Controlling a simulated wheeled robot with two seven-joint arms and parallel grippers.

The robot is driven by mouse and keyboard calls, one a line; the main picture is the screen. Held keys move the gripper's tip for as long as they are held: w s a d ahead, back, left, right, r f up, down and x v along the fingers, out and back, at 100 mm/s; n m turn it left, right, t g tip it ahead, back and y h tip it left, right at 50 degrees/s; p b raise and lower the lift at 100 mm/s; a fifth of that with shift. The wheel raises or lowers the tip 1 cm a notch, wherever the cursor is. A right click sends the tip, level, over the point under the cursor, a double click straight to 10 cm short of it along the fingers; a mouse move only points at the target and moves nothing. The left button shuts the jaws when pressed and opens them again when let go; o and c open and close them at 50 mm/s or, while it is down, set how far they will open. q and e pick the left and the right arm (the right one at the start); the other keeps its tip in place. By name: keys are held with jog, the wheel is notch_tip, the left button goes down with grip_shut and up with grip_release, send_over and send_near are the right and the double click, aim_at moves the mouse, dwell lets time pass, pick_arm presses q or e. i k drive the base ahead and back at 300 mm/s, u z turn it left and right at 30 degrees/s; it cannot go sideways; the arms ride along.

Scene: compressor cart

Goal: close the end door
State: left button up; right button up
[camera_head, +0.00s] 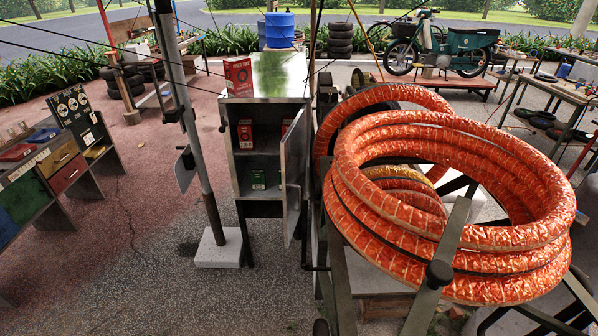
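A grey metal cabinet (262,205) stands in the middle of the head view with its front open. Its door (294,170) is attached at the cabinet's right side and stands swung out toward me, seen nearly edge-on. Inside, a red box (245,134) stands on the upper shelf and a green box (258,180) on the lower one. Part of another red box (286,127) shows behind the door's edge. Neither of my grippers is in view.
A pole with a white base (218,249) stands just left of the cabinet. A red box (238,77) stands on top. The ground in front is clear.

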aim_at(293, 146)
jog(key=k, duration=0.5)
jog(key=u, duration=1.8)
jog(key=i, duration=1)
jog(key=z, duration=2.95)
jog(key=i, duration=0.5)
jog(key=z, duration=0.1)
